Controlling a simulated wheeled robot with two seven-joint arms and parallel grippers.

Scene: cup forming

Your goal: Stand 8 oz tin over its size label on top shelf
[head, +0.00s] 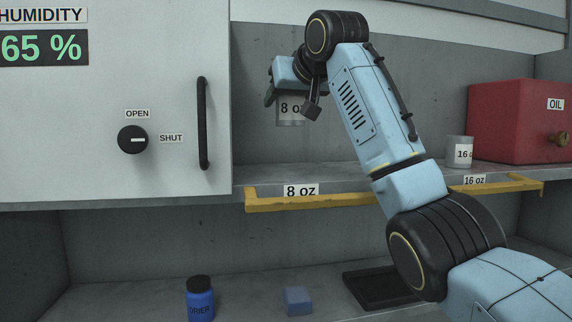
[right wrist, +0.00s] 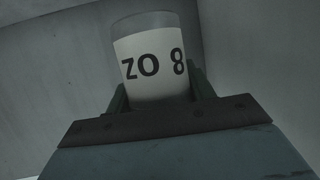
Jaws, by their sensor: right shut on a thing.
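The 8 oz tin (head: 290,109) is a grey can with a white label, held upright above the top shelf. My right gripper (head: 292,98) is shut on it. In the right wrist view the tin (right wrist: 152,57) stands between the gripper's fingers (right wrist: 158,95), its label upside down in that picture. The 8 oz size label (head: 301,190) is on the top shelf's front edge, below the tin and slightly right of it. The top shelf (head: 260,175) is bare under the tin. My left gripper is not in view.
A 16 oz tin (head: 459,152) stands on the shelf near the 16 oz label (head: 474,180), beside a red oil box (head: 515,122). A yellow rail (head: 345,199) runs along the shelf edge. A cabinet door with a handle (head: 203,123) is at left. A blue jar (head: 200,299), a blue block (head: 299,300) and a black tray (head: 375,291) sit below.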

